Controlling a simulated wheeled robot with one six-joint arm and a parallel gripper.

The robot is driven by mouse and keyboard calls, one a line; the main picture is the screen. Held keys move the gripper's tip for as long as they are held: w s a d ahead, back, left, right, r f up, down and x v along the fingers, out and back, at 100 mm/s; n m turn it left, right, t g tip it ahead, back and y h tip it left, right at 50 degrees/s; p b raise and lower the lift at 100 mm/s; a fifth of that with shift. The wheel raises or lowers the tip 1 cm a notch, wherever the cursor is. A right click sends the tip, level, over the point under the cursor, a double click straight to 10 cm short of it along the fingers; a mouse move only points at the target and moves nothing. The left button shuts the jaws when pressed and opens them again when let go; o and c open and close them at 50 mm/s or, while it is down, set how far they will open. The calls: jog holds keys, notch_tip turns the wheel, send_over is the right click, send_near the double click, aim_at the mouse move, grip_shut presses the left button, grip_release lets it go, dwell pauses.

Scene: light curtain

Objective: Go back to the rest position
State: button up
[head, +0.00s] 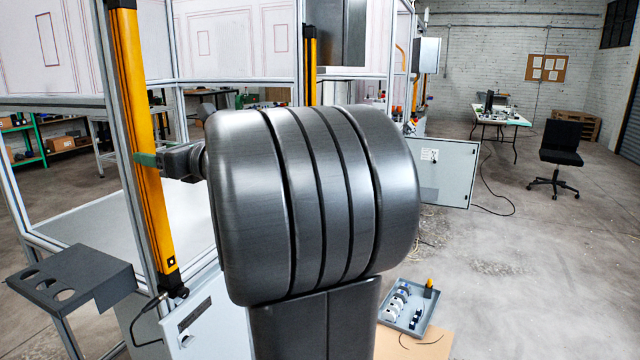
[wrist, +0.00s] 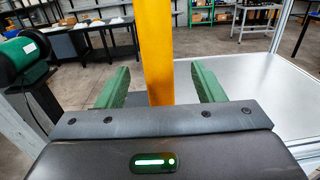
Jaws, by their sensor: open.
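My gripper (wrist: 160,78) is open in the wrist view, with one green finger on each side of a yellow light-curtain post (wrist: 160,50). The post stands between the fingers, with a gap visible on both sides. In the head view, my gripper (head: 150,160) is at the mid-height of the left yellow post (head: 140,120), and my dark arm hides much of the middle of the picture.
A second yellow post (head: 309,62) stands farther back on the metal-framed cell. A grey holder with round holes (head: 85,272) is at lower left. A tray with small parts (head: 425,318) is at lower right. An office chair (head: 560,155) stands on open floor at right.

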aim_at(151, 149)
jog(key=x, duration=0.3)
jog(key=shift+a, duration=0.4)
jog(key=shift+w+a+r+p, duration=0.2)
jog(key=shift+a+p, duration=0.05)
jog(key=shift+p, duration=0.6)
jog(key=g+p, duration=0.1)
jog(key=p, duration=0.1)
jog(key=shift+d+n+p, duration=0.25)
jog(key=shift+n+p, duration=0.05)
jog(key=shift+n, duration=0.1)
jog(key=shift+s+d+y+p, duration=0.1)
jog(key=shift+d+y+p, duration=0.2)
jog(key=shift+p, duration=0.1)
jog(key=v, duration=0.5)
jog(key=shift+s+d+f, duration=0.1)
jog(key=shift+d+f, duration=0.1)
jog(key=shift+d, duration=0.05)
jog(key=shift+s+d, duration=0.3)
jog(key=shift+d, duration=0.35)
jog(key=shift+d, duration=0.1)
